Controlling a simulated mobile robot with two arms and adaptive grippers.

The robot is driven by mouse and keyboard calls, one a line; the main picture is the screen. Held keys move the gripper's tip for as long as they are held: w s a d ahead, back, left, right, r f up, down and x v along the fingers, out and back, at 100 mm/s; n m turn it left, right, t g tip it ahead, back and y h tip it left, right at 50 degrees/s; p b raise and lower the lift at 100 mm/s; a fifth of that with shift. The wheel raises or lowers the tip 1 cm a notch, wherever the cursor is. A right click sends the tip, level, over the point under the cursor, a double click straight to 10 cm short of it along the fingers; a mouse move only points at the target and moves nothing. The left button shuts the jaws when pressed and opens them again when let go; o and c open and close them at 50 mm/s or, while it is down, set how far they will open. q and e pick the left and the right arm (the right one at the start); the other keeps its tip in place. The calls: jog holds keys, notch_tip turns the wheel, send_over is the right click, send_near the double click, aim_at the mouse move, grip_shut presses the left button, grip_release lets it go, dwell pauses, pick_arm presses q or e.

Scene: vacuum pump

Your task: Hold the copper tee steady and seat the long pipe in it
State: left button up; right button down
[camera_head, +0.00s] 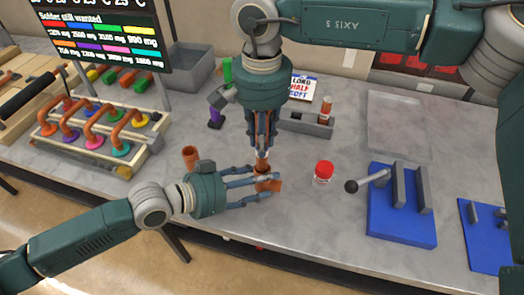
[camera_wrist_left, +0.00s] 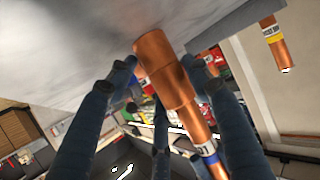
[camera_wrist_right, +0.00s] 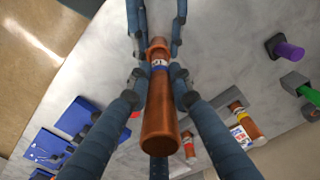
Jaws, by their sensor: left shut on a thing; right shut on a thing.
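The copper tee (camera_head: 274,184) is between the fingers of my left gripper (camera_head: 262,184), which is shut on it above the table's front part. It also shows in the left wrist view (camera_wrist_left: 157,52). My right gripper (camera_head: 262,140) points down from above and is shut on the long copper pipe (camera_head: 262,163). The fingers hide part of the joint, so I cannot tell how deep the pipe sits.
A short copper piece (camera_head: 190,157) stands left of the grippers. A red-capped jar (camera_head: 323,172) stands to the right, before a blue fixture with a lever (camera_head: 402,222). A grey holder (camera_head: 304,124) is behind. A rack of bent copper pipes (camera_head: 88,145) stands at left.

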jog(key=shift+f, duration=2.15)
jog(key=c, duration=1.6)
grip_release()
jog(key=shift+f, duration=0.1)
jog(key=shift+o, duration=0.2)
notch_tip(320, 180, up, 12)
jog(key=shift+r, duration=0.15)
pick_arm(q)
jog(key=o, duration=1.3)
pick_arm(e)
jog(key=shift+s, duration=0.1)
pick_arm(q)
jog(key=shift+o, duration=0.2)
